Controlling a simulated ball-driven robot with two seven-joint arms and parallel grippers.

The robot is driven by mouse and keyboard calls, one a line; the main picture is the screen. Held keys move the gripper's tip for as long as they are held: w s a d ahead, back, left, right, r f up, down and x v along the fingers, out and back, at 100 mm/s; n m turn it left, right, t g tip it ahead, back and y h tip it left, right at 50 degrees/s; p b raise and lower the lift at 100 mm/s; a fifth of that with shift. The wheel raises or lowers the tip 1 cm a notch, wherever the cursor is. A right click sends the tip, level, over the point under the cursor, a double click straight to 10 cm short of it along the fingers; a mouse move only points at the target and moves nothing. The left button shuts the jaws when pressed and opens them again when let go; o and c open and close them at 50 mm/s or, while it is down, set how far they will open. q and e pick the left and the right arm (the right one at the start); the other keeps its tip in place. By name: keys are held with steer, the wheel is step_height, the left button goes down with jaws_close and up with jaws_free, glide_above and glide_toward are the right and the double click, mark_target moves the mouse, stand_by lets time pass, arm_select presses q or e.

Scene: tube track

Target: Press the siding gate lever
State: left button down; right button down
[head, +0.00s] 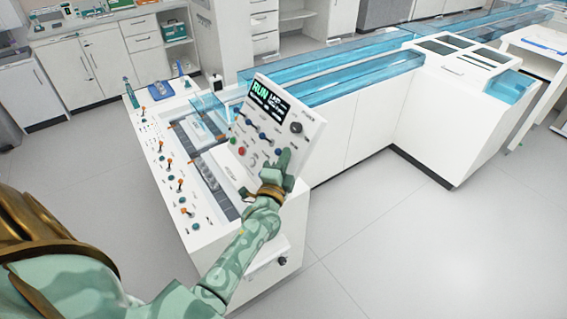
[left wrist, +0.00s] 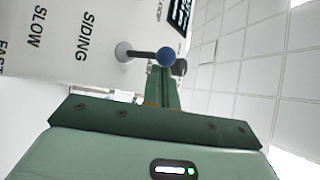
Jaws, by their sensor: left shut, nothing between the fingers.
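The siding gate lever is a short grey stalk with a blue ball tip (left wrist: 167,57), standing out from the white panel beside the printed word SIDING in the left wrist view. My left gripper (left wrist: 163,72) is shut and empty, its fingertips close by the blue ball; I cannot tell whether they touch. In the head view the left gripper (head: 284,157) is at the lower right of the tilted white control panel (head: 309,150) and covers part of its face. I cannot pick out the siding lever for certain there. My right gripper is not in view.
The panel also carries a RUN display (head: 262,98), a black knob (head: 296,127), a red button (head: 241,150) and other blue-tipped controls. It stands on a white console (head: 160,175) with several orange-tipped levers. Blue clear track (head: 350,75) runs behind. Floor at right is clear.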

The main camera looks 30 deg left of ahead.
arm_select(q)
steer(key=shift+s+f+b, duration=0.1)
steer(key=shift+f+b, duration=0.1)
steer(key=shift+b, duration=0.3)
steer(key=shift+n+t, duration=0.3)
steer(key=shift+b, duration=0.3)
